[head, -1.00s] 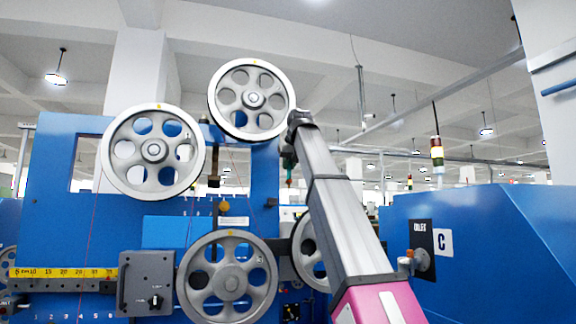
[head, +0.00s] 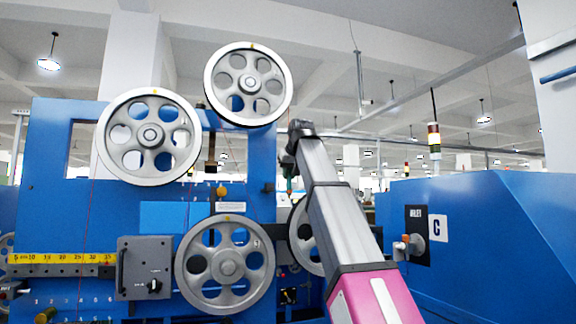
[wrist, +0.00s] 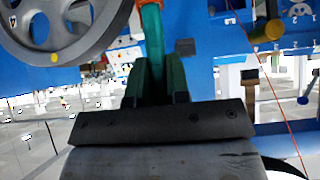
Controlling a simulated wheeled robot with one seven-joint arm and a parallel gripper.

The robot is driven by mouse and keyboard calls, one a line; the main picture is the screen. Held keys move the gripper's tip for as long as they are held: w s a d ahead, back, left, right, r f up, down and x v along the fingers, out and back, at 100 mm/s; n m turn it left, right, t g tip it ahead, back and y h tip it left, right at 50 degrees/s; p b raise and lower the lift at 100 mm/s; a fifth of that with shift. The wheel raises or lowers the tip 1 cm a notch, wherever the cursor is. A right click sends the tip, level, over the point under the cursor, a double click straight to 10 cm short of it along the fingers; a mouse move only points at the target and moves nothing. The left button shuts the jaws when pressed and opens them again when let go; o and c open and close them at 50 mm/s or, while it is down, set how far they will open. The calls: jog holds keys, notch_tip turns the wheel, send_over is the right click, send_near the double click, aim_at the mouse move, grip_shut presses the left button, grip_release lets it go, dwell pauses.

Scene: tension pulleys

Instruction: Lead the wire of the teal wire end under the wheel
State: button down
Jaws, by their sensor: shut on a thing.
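My gripper (wrist: 155,72) is shut on the teal wire end (wrist: 152,28), which sticks out beyond the dark green fingers in the wrist view. In the head view my gripper (head: 290,172) hangs at the end of the arm, below and right of the top wheel (head: 248,83), with the teal tip small beneath it. Other grey spoked wheels are at upper left (head: 150,137), lower middle (head: 225,265) and lower right (head: 303,235), the last partly behind my arm. I cannot tell which one is meant. A thin red wire (wrist: 280,100) runs down the wrist view's right side.
The blue machine panel (head: 60,150) stands behind the wheels, with a grey switch box (head: 146,268) and yellow scale (head: 60,258). A wheel (wrist: 60,30) is close at the wrist view's upper left. A blue cabinet (head: 480,235) stands on the right.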

jog(key=s+d+f, duration=0.2)
jog(key=s+f, duration=0.1)
jog(key=f, duration=1.4)
jog(key=shift+d+f, duration=0.15)
jog(key=shift+f, duration=0.25)
